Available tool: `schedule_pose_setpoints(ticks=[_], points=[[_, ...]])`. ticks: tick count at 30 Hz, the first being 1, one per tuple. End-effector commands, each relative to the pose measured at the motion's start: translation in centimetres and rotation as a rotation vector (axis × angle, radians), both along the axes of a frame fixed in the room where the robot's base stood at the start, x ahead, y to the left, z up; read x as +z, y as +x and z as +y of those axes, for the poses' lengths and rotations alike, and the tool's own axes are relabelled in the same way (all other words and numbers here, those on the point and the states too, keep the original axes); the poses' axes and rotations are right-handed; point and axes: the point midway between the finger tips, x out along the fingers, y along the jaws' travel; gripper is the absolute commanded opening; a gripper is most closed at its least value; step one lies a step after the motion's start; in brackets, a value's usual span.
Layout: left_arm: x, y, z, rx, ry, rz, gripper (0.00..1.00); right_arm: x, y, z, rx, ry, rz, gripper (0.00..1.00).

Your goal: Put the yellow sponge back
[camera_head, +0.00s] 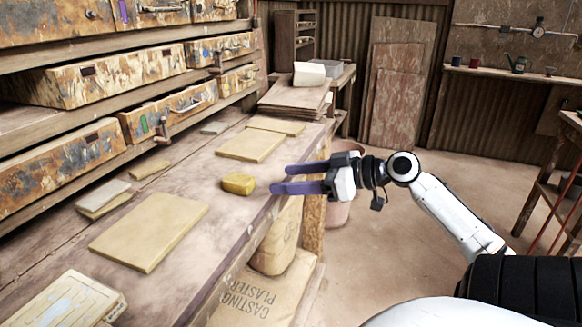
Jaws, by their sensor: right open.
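The yellow sponge (238,184) is a small rounded block. It lies on the workbench (200,238) near its right edge, between two tan boards. My right gripper (273,179) comes in from the right with two purple fingers pointing left toward the sponge. Its fingers are apart, with nothing between them, and their tips are just right of the sponge, over the bench edge. I cannot tell the exact height of the fingers above the bench. My left gripper is not in view.
A tan board (148,232) lies in front of the sponge and another (252,145) behind it. Small tiles (103,195) lie to the left, below stained drawers (168,108). A plaster sack (262,290) stands below the bench edge. The floor at right is mostly clear.

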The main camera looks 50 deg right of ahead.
Motion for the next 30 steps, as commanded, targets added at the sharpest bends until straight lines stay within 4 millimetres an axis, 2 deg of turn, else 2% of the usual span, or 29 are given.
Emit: schedule_pose_setpoints(ticks=[5, 8, 11, 14, 15, 17, 18, 20, 21, 25, 27, 30], points=[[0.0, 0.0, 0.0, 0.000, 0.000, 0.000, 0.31, 0.0, -0.4, -0.1, 0.000, -0.001, 0.003, 0.57], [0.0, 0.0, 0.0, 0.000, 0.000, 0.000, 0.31, -1.7, -0.5, 0.1, -0.013, 0.003, 0.032, 0.57], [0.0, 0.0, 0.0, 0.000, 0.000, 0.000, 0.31, -6.7, -0.9, 0.8, -0.050, 0.011, 0.115, 0.57], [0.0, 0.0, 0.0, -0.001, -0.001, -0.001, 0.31, -14.4, -2.2, 2.8, -0.100, 0.014, 0.244, 0.57], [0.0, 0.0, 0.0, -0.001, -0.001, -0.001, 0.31, -17.8, -3.1, 4.1, -0.118, 0.012, 0.297, 0.57], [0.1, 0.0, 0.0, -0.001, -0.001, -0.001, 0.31, -22.5, -4.6, 6.6, -0.138, 0.003, 0.372, 0.57], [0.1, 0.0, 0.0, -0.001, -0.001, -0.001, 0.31, -25.4, -5.7, 8.6, -0.146, -0.003, 0.414, 0.57], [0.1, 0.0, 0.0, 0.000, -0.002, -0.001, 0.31, -29.0, -7.5, 11.9, -0.150, -0.016, 0.466, 0.57], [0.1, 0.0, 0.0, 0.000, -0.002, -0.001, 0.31, -31.0, -8.6, 14.3, -0.146, -0.025, 0.490, 0.57], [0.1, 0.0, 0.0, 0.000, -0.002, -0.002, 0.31, -35.0, -11.7, 22.7, -0.113, -0.043, 0.529, 0.57], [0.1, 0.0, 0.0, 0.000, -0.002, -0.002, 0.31, -35.7, -12.8, 26.7, -0.090, -0.048, 0.525, 0.57], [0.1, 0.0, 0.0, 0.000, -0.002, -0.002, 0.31, -35.9, -13.8, 31.2, -0.061, -0.047, 0.510, 0.57]])
